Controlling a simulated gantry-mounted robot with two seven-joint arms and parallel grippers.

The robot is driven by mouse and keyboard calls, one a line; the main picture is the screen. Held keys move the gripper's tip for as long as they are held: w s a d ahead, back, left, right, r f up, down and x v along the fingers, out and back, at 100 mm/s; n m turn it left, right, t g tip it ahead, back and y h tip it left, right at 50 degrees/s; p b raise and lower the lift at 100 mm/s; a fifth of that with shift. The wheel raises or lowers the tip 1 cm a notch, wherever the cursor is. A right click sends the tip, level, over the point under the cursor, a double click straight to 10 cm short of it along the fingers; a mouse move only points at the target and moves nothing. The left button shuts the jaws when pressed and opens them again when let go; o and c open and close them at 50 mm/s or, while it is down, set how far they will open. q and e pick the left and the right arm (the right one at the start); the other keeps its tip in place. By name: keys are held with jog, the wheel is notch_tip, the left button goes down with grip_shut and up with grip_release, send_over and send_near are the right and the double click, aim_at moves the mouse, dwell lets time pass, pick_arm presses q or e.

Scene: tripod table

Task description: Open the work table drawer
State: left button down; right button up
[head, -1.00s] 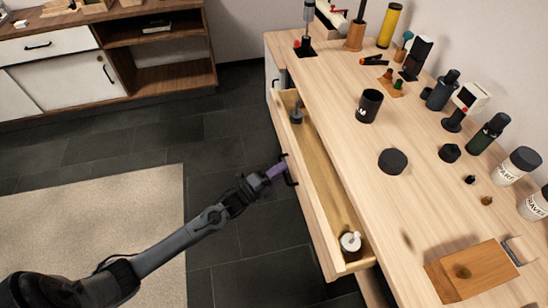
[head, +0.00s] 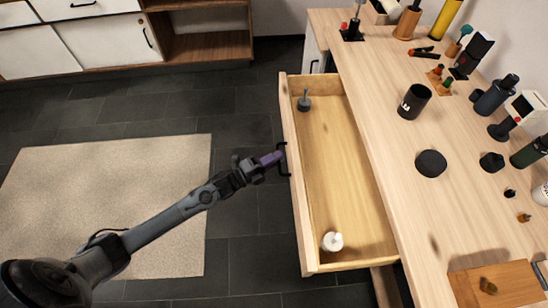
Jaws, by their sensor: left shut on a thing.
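The work table drawer (head: 335,150) is pulled well out from the wooden work table (head: 385,130), and much of its inside shows. Its black handle (head: 284,159) sits on the drawer's front, which faces left. My left gripper (head: 274,158) comes in from the left and is shut on the handle. Inside the drawer, a dark grey tool-like item (head: 304,100) stands near the far end and a white round item (head: 332,241) stands near the close end. My right gripper is not in view.
The table top holds a black mug (head: 414,101), a black round lid (head: 431,163), several bottles and a wooden board (head: 497,284). A beige rug (head: 110,200) lies on the dark tiled floor to the left. A white and brown cabinet (head: 100,35) stands at the back left.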

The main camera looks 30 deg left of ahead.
pick_arm(q)
jog(key=c, duration=1.2)
grip_release()
jog(key=shift+p+v, duration=1.3)
jog(key=shift+v, duration=4.1)
